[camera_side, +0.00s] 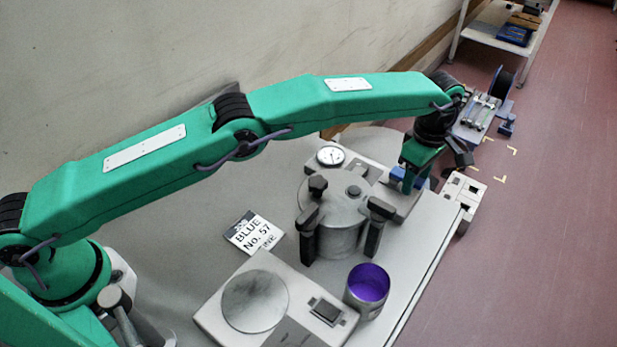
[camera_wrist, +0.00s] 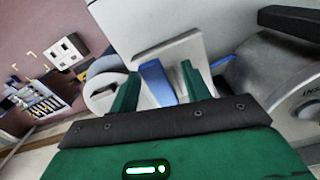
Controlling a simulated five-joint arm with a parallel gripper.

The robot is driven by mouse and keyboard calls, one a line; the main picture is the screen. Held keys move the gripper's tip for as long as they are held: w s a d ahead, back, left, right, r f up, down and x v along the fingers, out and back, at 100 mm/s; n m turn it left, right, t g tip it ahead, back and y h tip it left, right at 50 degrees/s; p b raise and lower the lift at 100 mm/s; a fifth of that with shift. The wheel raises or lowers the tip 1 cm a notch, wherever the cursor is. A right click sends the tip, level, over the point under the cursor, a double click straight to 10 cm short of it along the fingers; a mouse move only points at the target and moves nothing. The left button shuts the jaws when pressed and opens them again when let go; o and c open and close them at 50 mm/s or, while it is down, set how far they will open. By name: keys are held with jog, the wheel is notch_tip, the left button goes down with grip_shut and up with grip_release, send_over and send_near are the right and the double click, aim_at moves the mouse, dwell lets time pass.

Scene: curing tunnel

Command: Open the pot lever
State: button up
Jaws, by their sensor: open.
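The grey metal pot (camera_side: 338,222) stands near the table's right side, with a round lid and black-handled clamps around it. A blue lever-like part (camera_side: 397,174) sits just right of the pot, partly hidden by my gripper (camera_side: 409,184). In the wrist view the blue part (camera_wrist: 157,82) shows between the two green fingers of my gripper (camera_wrist: 159,76). The fingers are open and apart on either side of it. I cannot tell whether they touch it. More blue (camera_wrist: 222,62) shows right of the right finger; I cannot tell whether it is the same piece.
A round gauge (camera_side: 330,156) is behind the pot. A cup of purple ink (camera_side: 368,284) and a scale-like unit with a round plate (camera_side: 255,301) stand in front. A label card (camera_side: 254,233) lies left.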

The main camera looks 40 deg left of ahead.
jog(key=m, duration=0.1)
jog(key=s+m, duration=0.1)
jog(key=m, duration=0.1)
jog(key=shift+s+a, duration=0.15)
jog(key=shift+a, duration=0.05)
jog(key=m, duration=0.2)
jog(key=s+a+m, duration=0.1)
jog(key=m, duration=0.1)
jog(key=shift+s, duration=0.1)
jog(key=m, duration=0.1)
jog(key=a+m, duration=0.1)
jog(key=m, duration=0.1)
jog(key=shift+s, duration=0.35)
jog(key=m, duration=0.1)
jog(key=a+m, duration=0.1)
jog(key=m, duration=0.2)
jog(key=shift+s+a, duration=0.25)
notch_tip(320, 180, up, 8)
jog(key=s+a+r+m+t, duration=0.1)
jog(key=s+a+r, duration=0.2)
jog(key=a+r, duration=0.3)
jog(key=s+a+r, duration=0.3)
jog(key=a+r, duration=0.3)
jog(key=a, duration=0.3)
jog(key=shift+s+a+r+m+t+h, duration=0.25)
jog(key=shift+a+m+t+h, duration=0.05)
jog(key=shift+a+m+t, duration=0.1)
jog(key=shift+d, duration=0.1)
